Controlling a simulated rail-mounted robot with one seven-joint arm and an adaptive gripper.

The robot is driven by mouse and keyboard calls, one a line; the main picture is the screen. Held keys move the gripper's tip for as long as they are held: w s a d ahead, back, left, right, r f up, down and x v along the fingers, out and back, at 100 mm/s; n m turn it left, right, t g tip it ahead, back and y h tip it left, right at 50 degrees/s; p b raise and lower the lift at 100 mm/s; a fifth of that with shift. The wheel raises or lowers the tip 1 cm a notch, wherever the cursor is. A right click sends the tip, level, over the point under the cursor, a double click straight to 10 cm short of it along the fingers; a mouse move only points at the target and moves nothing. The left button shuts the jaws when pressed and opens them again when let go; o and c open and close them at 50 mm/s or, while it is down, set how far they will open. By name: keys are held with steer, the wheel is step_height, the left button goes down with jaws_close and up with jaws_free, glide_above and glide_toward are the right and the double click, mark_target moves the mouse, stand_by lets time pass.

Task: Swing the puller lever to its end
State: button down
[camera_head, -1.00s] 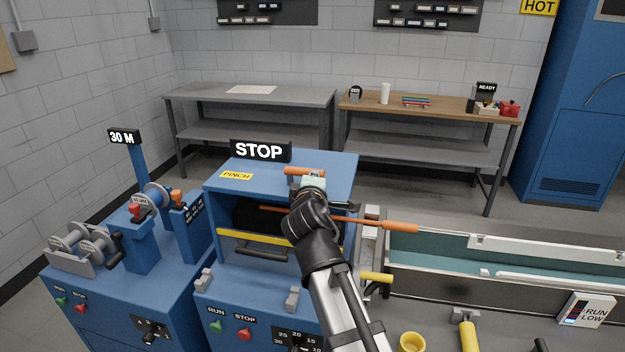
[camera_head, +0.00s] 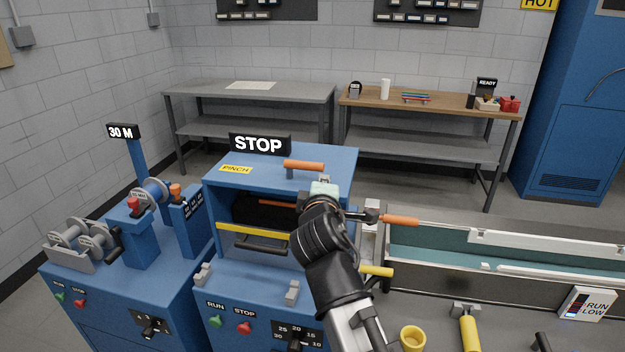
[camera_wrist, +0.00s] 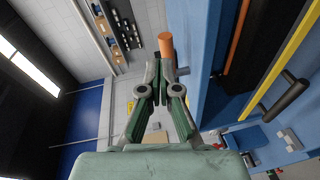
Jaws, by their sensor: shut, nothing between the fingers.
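The blue puller (camera_head: 335,165) stands under a STOP sign, with a yellow PINCH label on its top. The likely lever is an orange handle (camera_head: 303,165) near the top's front right; it lies roughly horizontal. My gripper (camera_head: 324,181) is in front of the puller's upper right, just below and right of this handle. Its fingers are mostly hidden by my wrist there. In the wrist view my gripper (camera_wrist: 166,68) is shut and empty. The orange handle (camera_wrist: 166,45) shows just beyond the fingertips; I cannot tell whether they touch.
An orange rod or strand (camera_head: 400,220) sticks out right of the puller, close to my wrist. A yellow bar (camera_head: 240,230) and a black handle (camera_head: 262,245) cross the puller's front. A water trough (camera_head: 430,265) lies right, a blue spool machine (camera_head: 120,290) left.

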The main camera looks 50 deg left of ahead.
steer(key=shift+s+d+r+b, duration=0.1)
steer(key=shift+s+d, duration=0.05)
steer(key=shift+d, duration=0.6)
steer(key=shift+s+d+r+b, duration=0.1)
steer(key=shift+s+d, duration=0.1)
steer(key=shift+d, duration=0.55)
steer(key=shift+s+d+r+b, duration=0.1)
steer(key=shift+s+d, duration=0.05)
steer(key=shift+d, duration=0.6)
